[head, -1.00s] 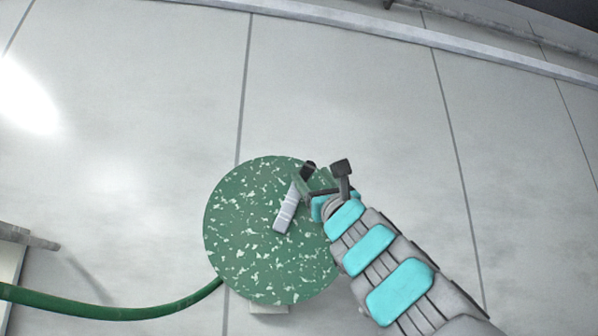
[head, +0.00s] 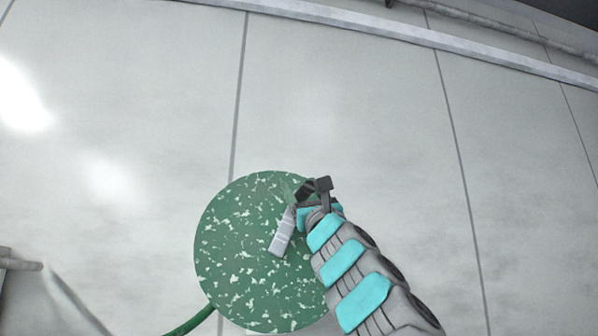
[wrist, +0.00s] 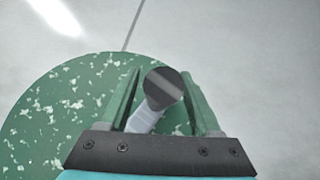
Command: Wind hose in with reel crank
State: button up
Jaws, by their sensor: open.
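The hose reel (head: 240,265) is a green disc with pale flecks, seen face-on in the head view against the pale wall. Its crank is a pale grey arm (head: 281,237) that slants up and right, with a dark round knob (wrist: 163,88) at its end. My gripper (head: 312,187) is at the knob, at the reel's upper right. In the wrist view my gripper (wrist: 163,92) is open, with one green finger on each side of the knob. I cannot tell whether either finger touches it. The green hose (head: 190,322) leaves the reel at the lower left.
A pale wall (head: 340,110) with dark panel seams fills the background. A rail (head: 330,18) runs along the top. A grey bar end (head: 20,264) juts in at the left edge. The space above the reel is clear.

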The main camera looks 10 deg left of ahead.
jog(key=shift+w+a+r+p, duration=0.3)
jog(key=shift+w+r+p, duration=0.05)
jog(key=shift+w+r, duration=0.05)
grip_shut()
dwell(0.4)
dwell(1.0)
